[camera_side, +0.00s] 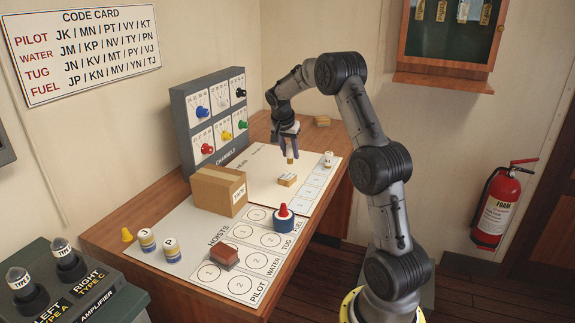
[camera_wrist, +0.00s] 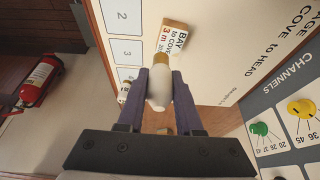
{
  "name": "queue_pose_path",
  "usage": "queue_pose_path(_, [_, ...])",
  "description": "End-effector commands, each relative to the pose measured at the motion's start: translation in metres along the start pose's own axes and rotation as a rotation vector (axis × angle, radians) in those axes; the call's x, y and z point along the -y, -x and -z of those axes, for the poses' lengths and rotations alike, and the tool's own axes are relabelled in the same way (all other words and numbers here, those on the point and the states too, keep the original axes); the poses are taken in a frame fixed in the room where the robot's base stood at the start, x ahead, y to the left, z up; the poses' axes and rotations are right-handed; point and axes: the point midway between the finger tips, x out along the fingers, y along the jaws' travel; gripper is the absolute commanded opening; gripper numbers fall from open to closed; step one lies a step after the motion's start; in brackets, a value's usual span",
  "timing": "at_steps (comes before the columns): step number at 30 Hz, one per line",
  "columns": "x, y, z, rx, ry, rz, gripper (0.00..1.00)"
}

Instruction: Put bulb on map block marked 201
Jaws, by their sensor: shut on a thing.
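My gripper (camera_side: 289,150) is shut on a bulb (camera_side: 290,160), which hangs below the fingers with its brass end down. In the wrist view the white bulb (camera_wrist: 158,92) sits between the purple fingers of my gripper (camera_wrist: 160,78). A small wooden map block (camera_side: 287,180) lies on the white chart below the bulb, apart from it in the side view. In the wrist view this map block (camera_wrist: 173,42) reads "BAY to COVE 3 m" with a number I cannot read surely. The brass end overlaps its lower edge there.
A cardboard box (camera_side: 218,190) stands left of the block. A blue-and-red piece (camera_side: 283,217) and a brown block (camera_side: 224,256) stand on the hoists board (camera_side: 205,284). Another wooden block (camera_side: 322,121) lies at the back. The channels panel (camera_side: 180,115) rises behind left.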

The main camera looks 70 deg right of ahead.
Motion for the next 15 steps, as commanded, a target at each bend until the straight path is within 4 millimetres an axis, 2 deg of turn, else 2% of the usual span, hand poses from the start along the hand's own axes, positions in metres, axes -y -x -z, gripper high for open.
queue_pose_path(3, [0.009,-0.018,0.003,-0.001,0.0,0.001,0.0])
queue_pose_path(11, [0.016,-0.034,0.006,-0.001,0.0,0.0,0.0])
queue_pose_path(15, [0.016,-0.051,-0.001,0.001,0.001,-0.002,0.0])
